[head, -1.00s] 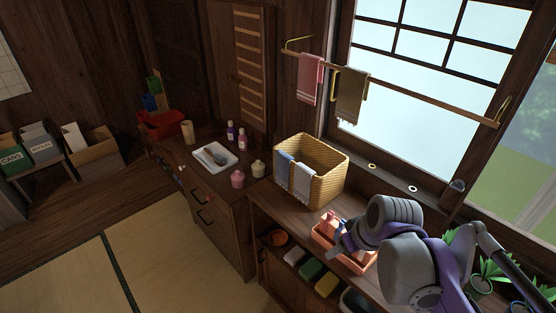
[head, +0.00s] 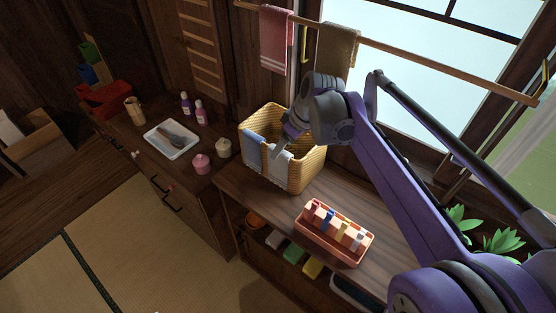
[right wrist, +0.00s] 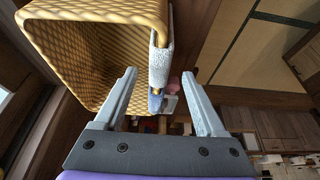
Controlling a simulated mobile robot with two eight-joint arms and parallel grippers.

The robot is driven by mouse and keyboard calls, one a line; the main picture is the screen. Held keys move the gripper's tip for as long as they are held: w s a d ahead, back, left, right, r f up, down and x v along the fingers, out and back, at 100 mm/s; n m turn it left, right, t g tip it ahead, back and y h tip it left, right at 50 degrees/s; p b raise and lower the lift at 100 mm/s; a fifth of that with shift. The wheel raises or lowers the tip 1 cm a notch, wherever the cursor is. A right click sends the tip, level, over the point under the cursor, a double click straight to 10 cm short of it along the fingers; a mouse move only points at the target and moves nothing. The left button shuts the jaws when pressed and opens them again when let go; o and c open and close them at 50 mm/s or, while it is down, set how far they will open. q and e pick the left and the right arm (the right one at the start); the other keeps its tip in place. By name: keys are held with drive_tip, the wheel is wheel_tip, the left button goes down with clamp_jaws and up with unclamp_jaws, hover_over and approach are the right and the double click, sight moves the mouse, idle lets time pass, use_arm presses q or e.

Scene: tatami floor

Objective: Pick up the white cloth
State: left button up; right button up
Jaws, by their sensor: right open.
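The white cloth (head: 279,168) hangs over the front rim of the yellow woven basket (head: 312,165), to the right of a blue cloth (head: 254,146). In the right wrist view the white cloth (right wrist: 160,60) drapes over the basket rim, and the basket (right wrist: 85,50) fills the upper left. My right gripper (head: 279,150) is at the basket's front rim, by the white cloth. Its jaws (right wrist: 158,74) are open, with one finger on the basket's inner side and the other outside; the cloth shows between them. My left gripper is not in view.
Pink (head: 276,40) and brown (head: 338,50) towels hang from the rail above.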

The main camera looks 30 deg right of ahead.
sight(280, 166)
drive_tip(key=x, duration=0.7)
drive_tip(key=shift+b, duration=0.3)
drive_tip(key=shift+r, duration=0.1)
clamp_jaws()
